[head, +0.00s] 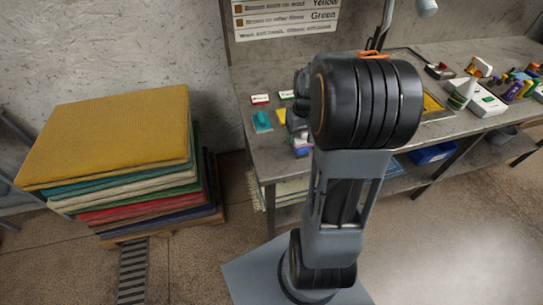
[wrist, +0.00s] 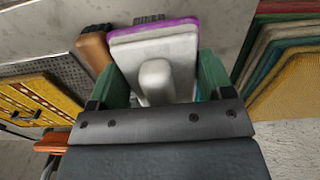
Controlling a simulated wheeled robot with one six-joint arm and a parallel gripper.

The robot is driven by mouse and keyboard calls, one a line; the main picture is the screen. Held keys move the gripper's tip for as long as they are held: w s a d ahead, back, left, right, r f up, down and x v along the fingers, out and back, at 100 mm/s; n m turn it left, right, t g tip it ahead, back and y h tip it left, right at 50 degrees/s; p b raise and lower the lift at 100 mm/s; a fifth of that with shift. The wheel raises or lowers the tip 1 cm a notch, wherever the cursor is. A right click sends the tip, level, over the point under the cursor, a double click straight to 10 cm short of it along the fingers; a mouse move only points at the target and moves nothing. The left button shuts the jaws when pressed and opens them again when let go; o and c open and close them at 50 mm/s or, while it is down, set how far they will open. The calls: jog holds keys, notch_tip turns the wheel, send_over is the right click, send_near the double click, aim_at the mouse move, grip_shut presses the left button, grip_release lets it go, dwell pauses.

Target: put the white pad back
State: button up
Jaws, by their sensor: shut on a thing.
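In the wrist view, a white pad (wrist: 185,50) with a purple rim along its far edge and a pale raised grip sits between the two green fingers of my gripper (wrist: 160,78). The fingers are shut on it. In the head view my arm hides most of my gripper. A small purple and white shape (head: 301,148) shows beside my arm at the bench's front edge. A teal pad (head: 262,121) lies on the bench (head: 258,160) at its left end, near small label cards (head: 260,99). A brown-handled tool (wrist: 93,48) is just left of the pad in the wrist view.
A stack of folded rugs (head: 115,135) stands left of the bench. A yellow patterned rug (wrist: 38,100) lies at left in the wrist view. Bottles, a white box (head: 485,101) and other items crowd the bench's right side. A sign (head: 285,15) hangs above.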

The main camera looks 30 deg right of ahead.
jog(key=s+d, duration=0.1)
jog(key=s+d+r, duration=0.1)
jog(key=shift+s+d+r, duration=0.2)
jog(key=shift+d+r, duration=0.1)
jog(key=shift+d, duration=0.05)
jog(key=shift+a+m, duration=0.2)
jog(key=shift+m, duration=0.1)
jog(key=w+a+f+p, duration=0.1)
jog(key=w+a+f, duration=0.2)
jog(key=w+a, duration=0.25)
send_over(272, 155)
jog(key=d, duration=0.1)
jog(key=f, duration=0.4)
jog(key=shift+s+f+p, duration=0.3)
jog(key=shift+f+p, duration=0.1)
jog(key=shift+w+a+f, duration=0.3)
jog(key=shift+a+f, duration=0.1)
jog(key=shift+f, duration=0.2)
jog(key=shift+w+f, duration=0.1)
jog(key=shift+f, duration=1.55)
jog(key=shift+f, duration=0.15)
jog(key=o, duration=0.9)
jog(key=shift+c, duration=0.2)
